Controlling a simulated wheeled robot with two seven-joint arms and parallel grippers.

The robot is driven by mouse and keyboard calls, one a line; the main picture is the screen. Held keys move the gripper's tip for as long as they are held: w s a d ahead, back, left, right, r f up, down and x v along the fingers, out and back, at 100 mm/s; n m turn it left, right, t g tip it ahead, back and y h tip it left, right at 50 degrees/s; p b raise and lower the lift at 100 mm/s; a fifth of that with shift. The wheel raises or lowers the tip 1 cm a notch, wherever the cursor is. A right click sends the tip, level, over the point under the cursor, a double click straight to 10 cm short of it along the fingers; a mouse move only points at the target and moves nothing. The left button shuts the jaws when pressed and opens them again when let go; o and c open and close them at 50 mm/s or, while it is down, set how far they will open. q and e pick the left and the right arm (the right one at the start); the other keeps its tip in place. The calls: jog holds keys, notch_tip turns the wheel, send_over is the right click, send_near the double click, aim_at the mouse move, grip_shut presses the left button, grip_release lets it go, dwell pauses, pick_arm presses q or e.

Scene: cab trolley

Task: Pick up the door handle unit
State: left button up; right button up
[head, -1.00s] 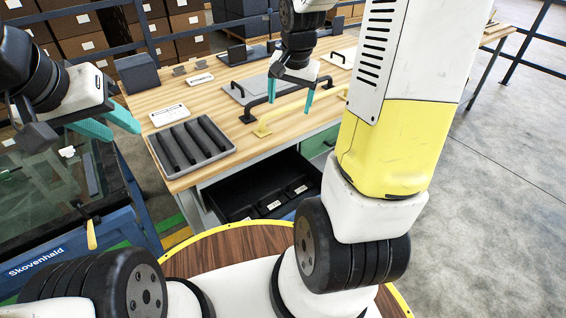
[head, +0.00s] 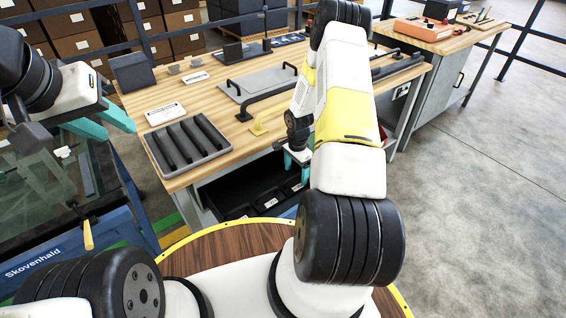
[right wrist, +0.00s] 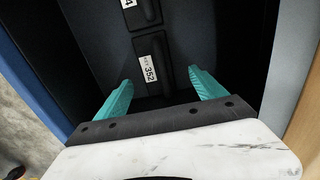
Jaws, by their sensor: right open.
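Black units with white labels, which look like the door handle units, lie in an open black drawer (head: 222,192) below the workbench. In the right wrist view, one unit (right wrist: 167,62) beside a label ending in 352 lies just beyond my fingertips, and another (right wrist: 147,12) is farther up. My right gripper (head: 297,160) points down over the drawer, partly hidden behind my right arm. The right wrist view shows its jaws (right wrist: 161,79) open and empty, with the nearer unit roughly between the finger lines. My left gripper (head: 108,122) hangs at the left, apart from the bench, its teal fingers apart and empty.
Open floor lies right.

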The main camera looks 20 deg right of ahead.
aim_at(295, 185)
jog(key=f, duration=0.3)
jog(key=shift+s+a+f, duration=0.15)
jog(key=shift+s+f, duration=0.25)
jog(key=shift+f, duration=0.6)
jog(key=c, duration=1.6)
jog(key=shift+c, duration=0.5)
jog(key=shift+r, duration=0.2)
